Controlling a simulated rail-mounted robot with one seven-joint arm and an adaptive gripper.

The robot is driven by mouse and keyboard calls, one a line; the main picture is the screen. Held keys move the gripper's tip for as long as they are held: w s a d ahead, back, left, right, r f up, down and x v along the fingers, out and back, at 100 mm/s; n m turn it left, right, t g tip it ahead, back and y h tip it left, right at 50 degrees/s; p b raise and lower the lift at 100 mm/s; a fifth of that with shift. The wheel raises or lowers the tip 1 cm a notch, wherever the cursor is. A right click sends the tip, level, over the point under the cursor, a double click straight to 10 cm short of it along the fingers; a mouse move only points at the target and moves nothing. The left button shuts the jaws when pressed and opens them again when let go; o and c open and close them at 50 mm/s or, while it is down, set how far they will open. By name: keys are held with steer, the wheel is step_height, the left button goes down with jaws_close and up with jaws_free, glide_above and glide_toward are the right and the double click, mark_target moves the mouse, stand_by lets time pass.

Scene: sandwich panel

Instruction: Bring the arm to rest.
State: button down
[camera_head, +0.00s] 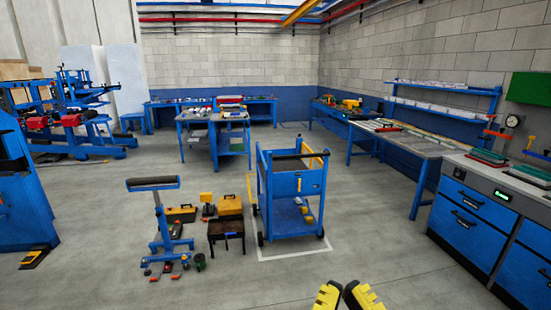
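Two yellow-and-black shapes (328,296) show side by side at the bottom edge, cut off by the frame. No thing is seen held.
A blue trolley (293,190) stands mid-floor within a white outline. A workbench (405,143) and blue drawer cabinets (473,218) line the right. Open floor (400,275) lies between.

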step_height(320, 180, up, 32)
steer(key=p, duration=2.9)
steer(key=shift+r, duration=0.15)
steer(key=shift+d, duration=0.1)
